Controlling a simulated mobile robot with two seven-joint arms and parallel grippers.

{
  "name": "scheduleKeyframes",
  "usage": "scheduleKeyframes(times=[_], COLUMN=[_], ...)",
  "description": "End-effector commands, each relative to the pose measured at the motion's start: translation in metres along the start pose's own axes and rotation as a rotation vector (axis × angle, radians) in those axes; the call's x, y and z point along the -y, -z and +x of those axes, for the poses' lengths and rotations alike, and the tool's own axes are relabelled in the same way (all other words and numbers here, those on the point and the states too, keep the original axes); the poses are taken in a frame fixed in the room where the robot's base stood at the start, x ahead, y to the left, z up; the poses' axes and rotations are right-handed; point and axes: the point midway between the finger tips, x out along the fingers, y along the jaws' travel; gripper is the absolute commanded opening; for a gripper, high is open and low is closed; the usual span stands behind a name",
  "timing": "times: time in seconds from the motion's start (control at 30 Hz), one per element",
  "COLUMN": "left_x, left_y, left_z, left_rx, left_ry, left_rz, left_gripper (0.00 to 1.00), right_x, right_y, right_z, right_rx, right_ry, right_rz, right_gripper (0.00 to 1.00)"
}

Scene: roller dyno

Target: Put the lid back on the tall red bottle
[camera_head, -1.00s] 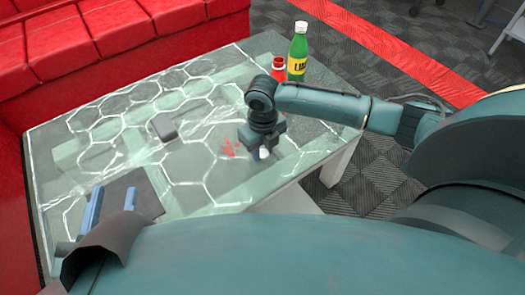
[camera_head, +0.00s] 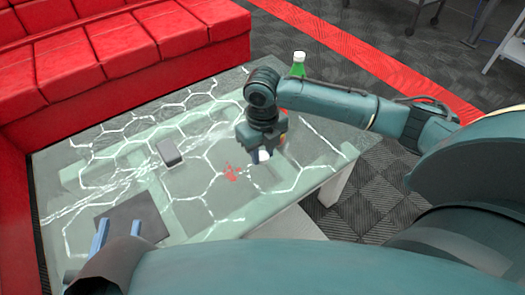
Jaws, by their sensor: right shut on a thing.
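The tall red bottle does not show clearly; my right arm covers the spot beside the green bottle (camera_head: 298,66). My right gripper (camera_head: 264,155) points down over the right part of the table and is shut on a small white thing, likely the lid (camera_head: 264,156). The gripper body hides most of it. A small orange patch shows beside the gripper; I cannot tell what it is. My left gripper (camera_head: 118,229) is low at the left, its two blue fingers apart, with nothing visible between them.
The glass-like table (camera_head: 205,190) has a white hexagon pattern. A small grey box (camera_head: 170,152) and a dark flat square (camera_head: 140,210) lie on it. A red sofa (camera_head: 120,45) borders its back left. The table's middle is largely clear.

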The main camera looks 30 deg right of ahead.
Motion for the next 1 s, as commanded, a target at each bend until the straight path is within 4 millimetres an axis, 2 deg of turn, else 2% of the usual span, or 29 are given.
scheduleKeyframes(times=[0.2,0.37,1.0], left_x=[0.000,0.000,-0.001], left_y=[0.000,0.000,0.001], left_z=[0.000,0.000,0.001], left_rx=[-0.001,-0.001,-0.004], left_ry=[-0.001,-0.001,-0.002], left_rz=[-0.001,-0.001,-0.001], left_gripper=[0.36,0.36,0.36], right_x=[0.000,-0.001,-0.010], right_y=[-0.001,-0.003,-0.007], right_z=[-0.002,-0.009,-0.060], right_rx=[0.001,0.004,-0.003], right_ry=[0.000,-0.002,-0.014], right_rz=[0.032,0.205,1.408], right_gripper=[0.08,0.08,0.08])
